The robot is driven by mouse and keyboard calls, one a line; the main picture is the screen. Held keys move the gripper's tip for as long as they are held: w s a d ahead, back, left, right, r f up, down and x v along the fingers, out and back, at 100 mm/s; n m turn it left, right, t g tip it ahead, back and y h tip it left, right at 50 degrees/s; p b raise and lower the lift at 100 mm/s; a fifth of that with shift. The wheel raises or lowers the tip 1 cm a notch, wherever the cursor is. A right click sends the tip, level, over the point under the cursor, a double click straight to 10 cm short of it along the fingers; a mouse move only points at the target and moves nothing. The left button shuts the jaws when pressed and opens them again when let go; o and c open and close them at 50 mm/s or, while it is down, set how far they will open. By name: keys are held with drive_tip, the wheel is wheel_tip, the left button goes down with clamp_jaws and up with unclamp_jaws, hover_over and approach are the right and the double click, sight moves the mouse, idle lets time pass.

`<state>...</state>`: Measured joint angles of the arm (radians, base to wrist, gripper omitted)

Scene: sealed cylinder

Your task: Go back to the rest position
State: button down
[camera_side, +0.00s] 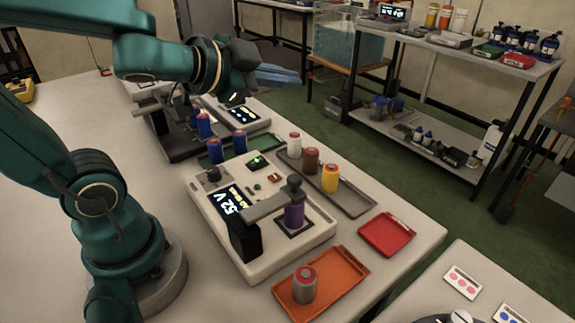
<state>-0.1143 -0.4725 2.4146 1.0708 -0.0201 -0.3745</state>
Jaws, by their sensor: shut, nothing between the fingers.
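My gripper (280,75) is at the top middle, pointing right, held well above the table. Its fingers look closed together with nothing between them. Below it is a white tester device (262,250) whose display reads 52 V. A grey cylinder with a reddish top (305,285) stands on an orange tray (340,268) at the front. White (294,145), brown (311,161) and yellow (330,178) cylinders stand in a grey tray (352,205).
An empty red tray (386,234) lies near the table's right edge. Several blue cylinders (204,126) stand around a second device (240,113) behind. A bench (470,47) with bottles stands at the back right.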

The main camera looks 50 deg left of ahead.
drive_tip(key=s+d+f+n+g, duration=0.2)
drive_tip(key=s+f+n+g, duration=0.1)
drive_tip(key=s, duration=0.4)
drive_tip(key=s+d+f+n+g+h, duration=0.1)
drive_tip(key=s+d+f+n+g, duration=0.2)
drive_tip(key=s+f+g, duration=0.1)
drive_tip(key=s+g, duration=0.1)
drive_tip(key=s, duration=0.1)
drive_tip(key=shift+s+f+n, duration=0.2)
drive_tip(key=shift+s+n, duration=0.15)
drive_tip(key=shift+n, duration=0.05)
